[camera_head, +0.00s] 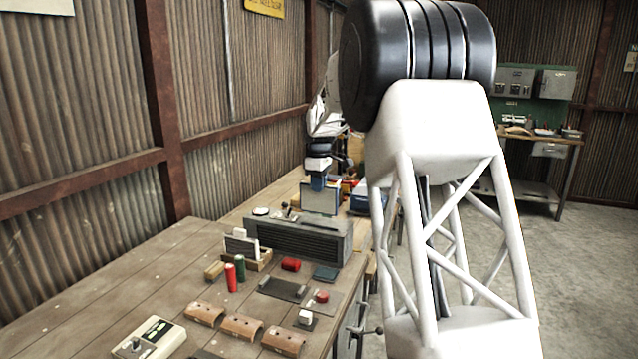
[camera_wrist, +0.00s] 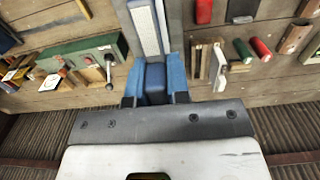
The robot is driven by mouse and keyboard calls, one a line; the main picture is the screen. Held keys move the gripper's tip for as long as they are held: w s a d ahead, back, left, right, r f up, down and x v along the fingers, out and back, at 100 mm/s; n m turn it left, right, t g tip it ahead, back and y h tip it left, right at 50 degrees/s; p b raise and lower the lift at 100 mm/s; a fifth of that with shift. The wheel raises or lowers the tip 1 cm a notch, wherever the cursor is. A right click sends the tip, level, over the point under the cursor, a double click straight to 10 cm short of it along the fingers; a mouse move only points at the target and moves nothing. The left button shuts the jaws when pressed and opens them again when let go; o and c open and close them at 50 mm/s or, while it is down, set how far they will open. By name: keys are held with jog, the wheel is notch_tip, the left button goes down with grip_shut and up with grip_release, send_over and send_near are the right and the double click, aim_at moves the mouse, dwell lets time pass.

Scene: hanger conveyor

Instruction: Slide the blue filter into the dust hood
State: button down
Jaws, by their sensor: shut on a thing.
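My gripper (camera_head: 318,182) is over the far part of the bench and is shut on the blue filter (camera_head: 320,200), a flat panel with a pale face and blue edges, held upright. In the wrist view my blue fingers (camera_wrist: 155,86) close at the near end of the filter, whose pale pleated strip and blue edge (camera_wrist: 146,28) run away from them. The dust hood appears to be the long dark grey louvred box (camera_head: 305,240) on the bench, nearer the head camera. Grey surfaces flank the filter in the wrist view; I cannot tell whether they touch it.
A wooden rack (camera_head: 262,262) with upright panels stands beside the grey box. Red (camera_head: 231,278) and green (camera_head: 240,267) cylinders, brown curved pieces (camera_head: 241,327) and a control box (camera_head: 151,338) lie nearer. A green box with a lever (camera_wrist: 85,60) is at left in the wrist view.

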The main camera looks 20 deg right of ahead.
aim_at(319, 195)
jog(key=shift+f, duration=1.95)
jog(key=shift+f, duration=4.15)
dwell(1.9)
